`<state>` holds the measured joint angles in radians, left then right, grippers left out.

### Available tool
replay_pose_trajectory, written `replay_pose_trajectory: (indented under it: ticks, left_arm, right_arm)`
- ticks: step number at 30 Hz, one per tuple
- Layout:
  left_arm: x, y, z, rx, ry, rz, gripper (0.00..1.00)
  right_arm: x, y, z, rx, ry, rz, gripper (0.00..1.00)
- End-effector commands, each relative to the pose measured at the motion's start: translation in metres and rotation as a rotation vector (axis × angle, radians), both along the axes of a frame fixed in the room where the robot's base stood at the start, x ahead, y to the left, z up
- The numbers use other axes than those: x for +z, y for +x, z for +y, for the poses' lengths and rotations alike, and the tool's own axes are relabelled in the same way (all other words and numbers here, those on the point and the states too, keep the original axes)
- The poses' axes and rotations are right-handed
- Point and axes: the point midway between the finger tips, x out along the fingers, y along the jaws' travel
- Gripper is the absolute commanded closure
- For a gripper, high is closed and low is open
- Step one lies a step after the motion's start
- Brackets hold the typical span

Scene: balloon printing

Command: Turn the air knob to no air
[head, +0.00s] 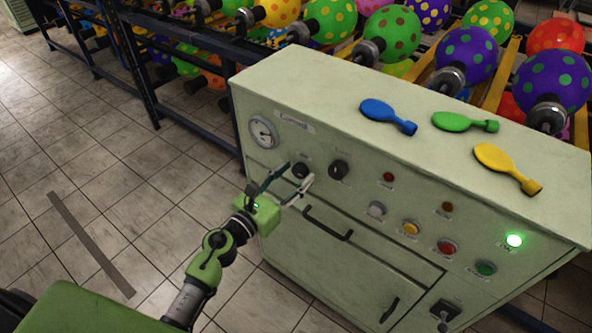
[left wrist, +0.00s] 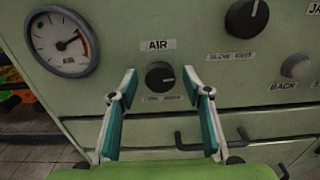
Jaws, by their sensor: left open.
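The air knob (left wrist: 160,76) is a round black dial under an "AIR" label (left wrist: 157,44) on the pale green cabinet front. In the head view the knob (head: 300,171) shows just beyond my left fingers. My left gripper (left wrist: 160,84) is open, with one finger on each side of the knob in the wrist view. I cannot tell whether the fingertips touch it. In the head view my left gripper (head: 289,174) is in front of the cabinet's left part. The small marks under the knob are too blurred to read. My right gripper is not in view.
A pressure gauge (left wrist: 62,41) is left of the knob. A speed knob (left wrist: 247,17) marked "SLOW FAST" is to its right. A drawer handle (head: 328,223) lies below. Three deflated balloons, including a blue one (head: 388,116), lie on the cabinet top (head: 300,82). A green lamp (head: 514,240) is lit.

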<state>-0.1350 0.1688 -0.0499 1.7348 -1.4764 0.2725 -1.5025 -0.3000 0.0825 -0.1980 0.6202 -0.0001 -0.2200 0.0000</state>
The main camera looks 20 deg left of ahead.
Motion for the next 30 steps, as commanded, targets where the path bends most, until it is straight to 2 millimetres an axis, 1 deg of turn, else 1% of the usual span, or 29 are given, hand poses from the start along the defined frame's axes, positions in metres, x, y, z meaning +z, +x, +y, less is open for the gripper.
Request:
replay_pose_trajectory:
  ticks: [1, 4, 13, 14, 15, 17, 18, 25, 30]
  left_arm:
    - [0.0008, 0.0043, -0.0016, 0.0, 0.0, 0.0, 0.55]
    - [0.0002, 0.0087, -0.0033, 0.0, 0.0, 0.0, 0.55]
    - [-0.0004, 0.01, -0.0038, -0.001, 0.0, 0.001, 0.55]
    - [-0.0003, 0.0099, -0.0038, -0.001, 0.0, 0.001, 0.63]
    - [-0.0003, 0.0099, -0.0038, -0.001, 0.0, 0.001, 0.73]
    - [-0.0003, 0.0099, -0.0038, -0.001, 0.0, 0.0, 0.89]
    - [-0.0003, 0.0098, -0.0038, -0.001, 0.0, 0.0, 0.93]
    - [-0.0001, 0.0097, -0.0037, -0.001, -0.006, 0.003, 0.93]
    - [0.0003, 0.0098, -0.0035, -0.001, -0.047, 0.018, 0.93]
  right_arm:
    - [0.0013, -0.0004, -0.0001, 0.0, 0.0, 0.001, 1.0]
    - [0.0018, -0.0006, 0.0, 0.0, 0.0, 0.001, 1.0]
    - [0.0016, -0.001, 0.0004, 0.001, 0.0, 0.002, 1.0]
    - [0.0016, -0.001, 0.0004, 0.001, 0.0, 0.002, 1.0]
    - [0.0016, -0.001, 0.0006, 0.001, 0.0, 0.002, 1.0]
    - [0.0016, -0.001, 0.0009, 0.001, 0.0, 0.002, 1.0]
    - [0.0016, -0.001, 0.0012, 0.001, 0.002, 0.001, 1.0]
    - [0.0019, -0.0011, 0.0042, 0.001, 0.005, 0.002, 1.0]
    - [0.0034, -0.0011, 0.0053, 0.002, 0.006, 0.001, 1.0]
